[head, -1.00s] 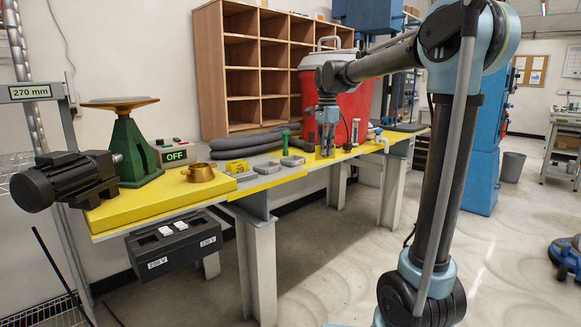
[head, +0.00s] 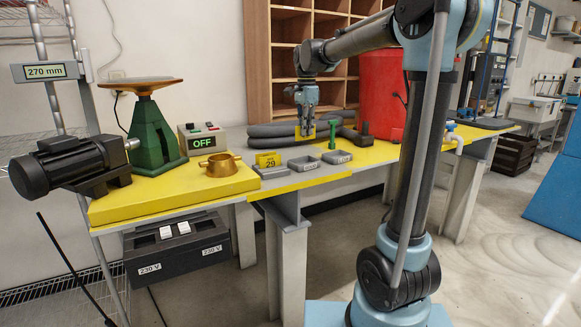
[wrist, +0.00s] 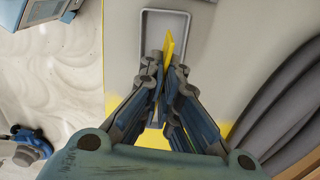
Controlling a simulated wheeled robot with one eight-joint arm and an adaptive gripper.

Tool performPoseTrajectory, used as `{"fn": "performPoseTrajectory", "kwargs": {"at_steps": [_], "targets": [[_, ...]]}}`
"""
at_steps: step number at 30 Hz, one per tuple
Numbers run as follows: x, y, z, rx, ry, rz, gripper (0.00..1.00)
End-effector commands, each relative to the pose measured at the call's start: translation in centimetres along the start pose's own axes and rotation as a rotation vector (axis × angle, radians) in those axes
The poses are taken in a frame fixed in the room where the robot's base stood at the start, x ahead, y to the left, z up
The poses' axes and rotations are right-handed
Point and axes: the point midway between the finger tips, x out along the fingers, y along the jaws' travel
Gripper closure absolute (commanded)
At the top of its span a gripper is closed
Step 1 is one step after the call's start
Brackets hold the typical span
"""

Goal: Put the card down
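My gripper (head: 306,115) hangs fingers-down above the rear part of the table, over the row of grey trays. In the wrist view its fingertips (wrist: 166,65) are closed on a thin yellow card (wrist: 169,47), seen nearly edge-on. The card's yellow face (head: 305,130) also shows below the fingers in the head view. A grey rectangular tray (wrist: 184,17) lies below the card in the wrist view. The card's height above it is unclear.
A yellow block marked 29 (head: 268,159) stands behind the left of several grey trays (head: 303,163). A green part (head: 333,132), dark hoses (head: 270,131), a brass cup (head: 219,165) and a red container (head: 381,95) are nearby.

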Motion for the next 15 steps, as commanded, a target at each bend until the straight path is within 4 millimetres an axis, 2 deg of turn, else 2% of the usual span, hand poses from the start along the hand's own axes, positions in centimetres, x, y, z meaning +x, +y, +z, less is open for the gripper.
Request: {"fn": "performPoseTrajectory", "kwargs": {"at_steps": [11, 15], "targets": [[0.03, -0.09, 0.29, -0.006, 0.000, 0.000, 1.00], [0.18, -0.07, 0.34, -0.076, -0.001, -0.004, 1.00]]}}
